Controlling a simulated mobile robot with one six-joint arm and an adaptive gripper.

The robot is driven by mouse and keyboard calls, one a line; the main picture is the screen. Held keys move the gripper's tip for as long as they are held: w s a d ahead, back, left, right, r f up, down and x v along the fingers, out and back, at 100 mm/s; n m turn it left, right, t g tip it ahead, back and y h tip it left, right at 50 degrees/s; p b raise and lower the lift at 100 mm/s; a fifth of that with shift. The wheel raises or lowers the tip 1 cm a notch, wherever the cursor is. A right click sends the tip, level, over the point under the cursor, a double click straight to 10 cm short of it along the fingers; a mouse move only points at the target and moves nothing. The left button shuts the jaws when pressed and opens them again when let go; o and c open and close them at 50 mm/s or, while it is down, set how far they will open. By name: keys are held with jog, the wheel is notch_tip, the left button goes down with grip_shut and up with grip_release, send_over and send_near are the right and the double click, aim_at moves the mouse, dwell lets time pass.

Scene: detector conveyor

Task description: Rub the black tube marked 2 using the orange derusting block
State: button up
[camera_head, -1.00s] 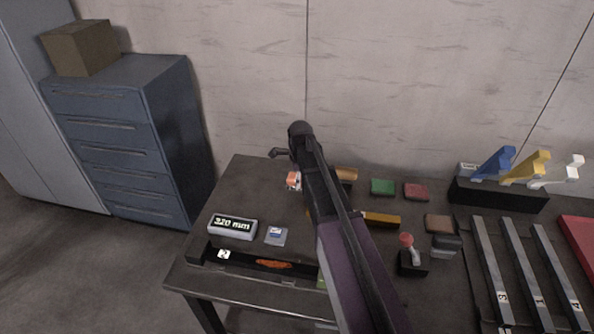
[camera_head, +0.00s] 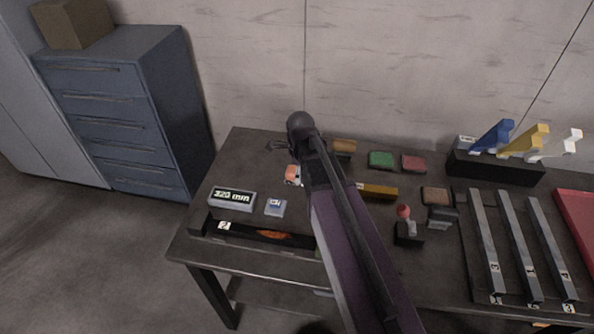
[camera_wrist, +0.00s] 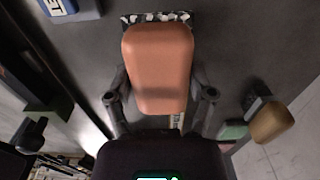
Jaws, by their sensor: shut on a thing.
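The black tube marked 2 (camera_head: 252,233) lies along the front left edge of the table, with a white "2" label and an orange rusty patch. Its right end is hidden behind my arm in the head view. My gripper (camera_wrist: 160,97) is shut on the orange derusting block (camera_wrist: 160,65), which sits between its two fingers. A black and white speckled face shows at the block's far end. In the head view the block (camera_head: 292,174) shows left of my arm, farther back than the tube and apart from it. My fingers are hardly visible there.
A "320 mm" display (camera_head: 232,200) and a small blue-labelled box (camera_head: 275,207) stand just behind the tube. Green (camera_head: 381,160) and red (camera_head: 413,163) blocks, a red-knobbed device (camera_head: 404,213) and several grey bars (camera_head: 516,245) lie to the right.

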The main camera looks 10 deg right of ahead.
jog(key=o, duration=0.7)
jog(key=c, duration=0.5)
jog(key=shift+d, duration=0.1)
